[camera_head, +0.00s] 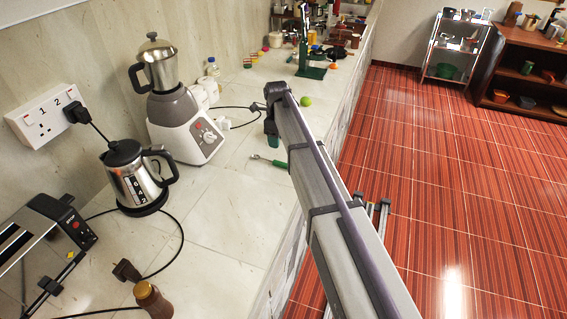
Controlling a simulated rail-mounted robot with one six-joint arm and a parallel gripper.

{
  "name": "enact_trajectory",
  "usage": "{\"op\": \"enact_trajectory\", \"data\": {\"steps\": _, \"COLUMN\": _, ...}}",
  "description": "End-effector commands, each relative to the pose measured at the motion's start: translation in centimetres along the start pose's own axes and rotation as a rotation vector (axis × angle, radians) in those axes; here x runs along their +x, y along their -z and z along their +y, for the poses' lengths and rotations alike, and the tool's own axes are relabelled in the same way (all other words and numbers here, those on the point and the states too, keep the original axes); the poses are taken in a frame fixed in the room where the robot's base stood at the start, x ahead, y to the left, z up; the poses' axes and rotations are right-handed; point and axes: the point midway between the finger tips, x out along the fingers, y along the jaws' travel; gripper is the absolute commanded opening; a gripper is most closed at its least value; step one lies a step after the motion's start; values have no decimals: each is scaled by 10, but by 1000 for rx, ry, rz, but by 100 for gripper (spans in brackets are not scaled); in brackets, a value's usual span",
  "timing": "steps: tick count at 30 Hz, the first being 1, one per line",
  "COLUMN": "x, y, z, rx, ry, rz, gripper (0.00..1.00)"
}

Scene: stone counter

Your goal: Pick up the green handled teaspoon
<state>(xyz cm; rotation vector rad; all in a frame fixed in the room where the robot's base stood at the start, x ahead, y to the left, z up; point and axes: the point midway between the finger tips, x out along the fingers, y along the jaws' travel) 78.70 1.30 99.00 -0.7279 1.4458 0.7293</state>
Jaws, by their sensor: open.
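The green handled teaspoon (275,163) lies flat on the stone counter (225,220), near its right edge. Its bowl end is at the left and its green handle points right toward the arm. My gripper (273,141) hangs at the far end of my arm, above and just behind the teaspoon in the picture. It is open and looks apart from the spoon, though its fingers are small and partly hidden by my arm. Nothing is seen between the fingers.
A mixer grinder (182,110), a steel kettle (137,178) and a toaster (35,250) stand along the left. Cables cross the counter.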

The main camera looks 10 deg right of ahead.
Motion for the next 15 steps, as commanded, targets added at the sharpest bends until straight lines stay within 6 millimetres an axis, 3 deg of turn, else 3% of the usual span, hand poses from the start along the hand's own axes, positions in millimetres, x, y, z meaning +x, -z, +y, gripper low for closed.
{"op": "enact_trajectory", "data": {"steps": 6, "x": 50, "y": 0, "z": 0, "rx": -2, "ry": 0, "rz": 0, "gripper": 51}}
{"op": "enact_trajectory", "data": {"steps": 15, "x": 64, "y": 0, "z": 1, "rx": -3, "ry": 0, "rz": 0, "gripper": 51}}
